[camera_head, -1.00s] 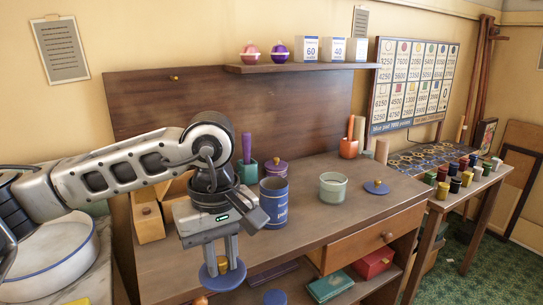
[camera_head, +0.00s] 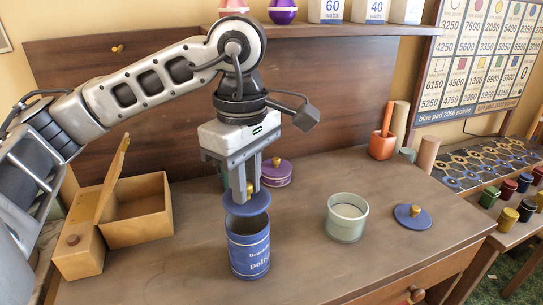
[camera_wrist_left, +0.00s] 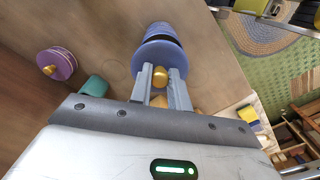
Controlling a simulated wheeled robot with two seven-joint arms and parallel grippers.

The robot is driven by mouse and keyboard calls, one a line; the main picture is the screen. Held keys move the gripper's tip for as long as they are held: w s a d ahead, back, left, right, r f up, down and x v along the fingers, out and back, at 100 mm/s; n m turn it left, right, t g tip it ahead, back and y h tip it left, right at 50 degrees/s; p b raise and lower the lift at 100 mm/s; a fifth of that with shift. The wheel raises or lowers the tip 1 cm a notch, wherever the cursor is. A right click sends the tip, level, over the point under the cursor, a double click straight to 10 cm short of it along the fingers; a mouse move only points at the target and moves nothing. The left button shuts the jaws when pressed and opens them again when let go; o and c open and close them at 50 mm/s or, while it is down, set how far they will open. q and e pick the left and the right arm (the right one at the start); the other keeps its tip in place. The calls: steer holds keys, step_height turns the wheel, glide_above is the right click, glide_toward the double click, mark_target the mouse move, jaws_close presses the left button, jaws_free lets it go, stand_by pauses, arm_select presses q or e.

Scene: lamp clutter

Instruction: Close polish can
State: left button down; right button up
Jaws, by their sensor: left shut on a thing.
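The blue polish can (camera_head: 249,252), with lettering on its front, stands upright on the wooden desk. My left gripper (camera_head: 249,188) points down, shut on the gold knob of a blue lid (camera_head: 246,205). In the left wrist view the fingers hold the knob (camera_wrist_left: 160,76), with the lid (camera_wrist_left: 150,54) in front of the can (camera_wrist_left: 158,29).
An open pale green jar (camera_head: 347,218) stands right of the can, and another blue lid (camera_head: 412,216) lies farther right. An open wooden box (camera_head: 140,210) is at the left. A purple lidded pot (camera_head: 277,173) stands behind. The desk (camera_head: 320,275) is clear in front.

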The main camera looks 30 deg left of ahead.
arm_select(q)
steer(key=shift+w, duration=0.1)
steer(key=shift+s+r, duration=0.1)
steer(key=shift+s, duration=0.25)
steer(key=shift+f+b, duration=0.75)
steer(key=shift+b, duration=0.1)
steer(key=shift+w+f+b, duration=0.1)
steer(key=shift+f+b, duration=0.75)
arm_select(e)
steer(key=shift+s+a+f, duration=0.15)
steer(key=shift+s+f, duration=0.3)
steer(key=shift+f, duration=0.35)
arm_select(q)
steer(key=shift+b, duration=0.3)
arm_select(e)
steer(key=shift+w+f, duration=0.1)
steer(key=shift+f, duration=0.15)
arm_select(q)
steer(key=shift+f+b, duration=0.3)
steer(key=shift+b, duration=0.1)
arm_select(e)
steer(key=shift+f, duration=0.4)
